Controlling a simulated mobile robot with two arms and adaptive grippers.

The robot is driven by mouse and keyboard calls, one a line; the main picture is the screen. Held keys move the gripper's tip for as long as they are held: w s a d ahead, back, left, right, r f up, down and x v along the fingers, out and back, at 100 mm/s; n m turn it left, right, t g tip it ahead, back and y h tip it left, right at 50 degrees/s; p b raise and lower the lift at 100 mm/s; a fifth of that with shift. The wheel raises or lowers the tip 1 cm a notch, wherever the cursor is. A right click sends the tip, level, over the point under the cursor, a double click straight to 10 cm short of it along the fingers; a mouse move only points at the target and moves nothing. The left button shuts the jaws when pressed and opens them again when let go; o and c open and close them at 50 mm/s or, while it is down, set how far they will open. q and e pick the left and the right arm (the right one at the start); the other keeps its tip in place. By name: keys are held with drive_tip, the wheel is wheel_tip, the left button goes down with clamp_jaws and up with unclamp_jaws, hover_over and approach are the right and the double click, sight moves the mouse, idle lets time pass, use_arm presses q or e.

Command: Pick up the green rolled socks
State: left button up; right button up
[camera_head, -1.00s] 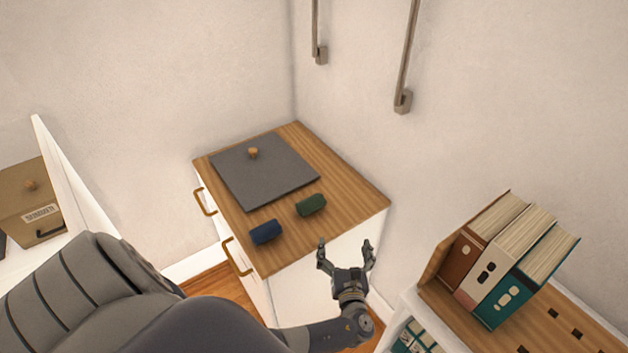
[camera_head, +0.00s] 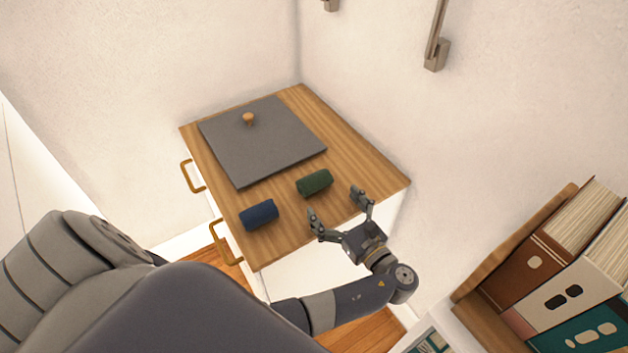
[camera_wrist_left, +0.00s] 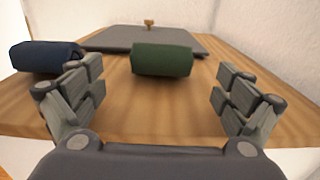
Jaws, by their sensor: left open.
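The green rolled socks (camera_head: 314,183) lie on the wooden cabinet top, in front of a grey panel. In the left wrist view the green roll (camera_wrist_left: 162,60) lies ahead of the fingers, roughly midway between them. My left gripper (camera_head: 337,203) is open and empty at the cabinet's front edge, with its fingertips pointing toward the green roll. The fingers (camera_wrist_left: 160,92) are spread wide in the left wrist view and do not touch the roll. My right gripper is not in view.
Blue rolled socks (camera_head: 259,215) lie left of the green ones; they also show beside the left finger (camera_wrist_left: 45,56). The grey panel (camera_head: 262,143) with a wooden knob covers the back of the cabinet top (camera_head: 365,170). Binders (camera_head: 565,240) stand on a shelf at right. A wall rises behind.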

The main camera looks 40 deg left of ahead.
sight(321, 188)
use_arm(q)
drive_tip(key=shift+x, duration=0.9)
drive_tip(key=x, duration=0.2)
drive_tip(key=shift+w+a+r+p, duration=0.25)
drive_tip(key=shift+p, duration=0.15)
drive_tip(key=shift+w+a, duration=0.15)
drive_tip(key=shift+a, duration=0.2)
drive_tip(key=shift+a+f, duration=0.1)
drive_tip(key=shift+c, duration=0.9)
drive_tip(key=c, duration=0.9)
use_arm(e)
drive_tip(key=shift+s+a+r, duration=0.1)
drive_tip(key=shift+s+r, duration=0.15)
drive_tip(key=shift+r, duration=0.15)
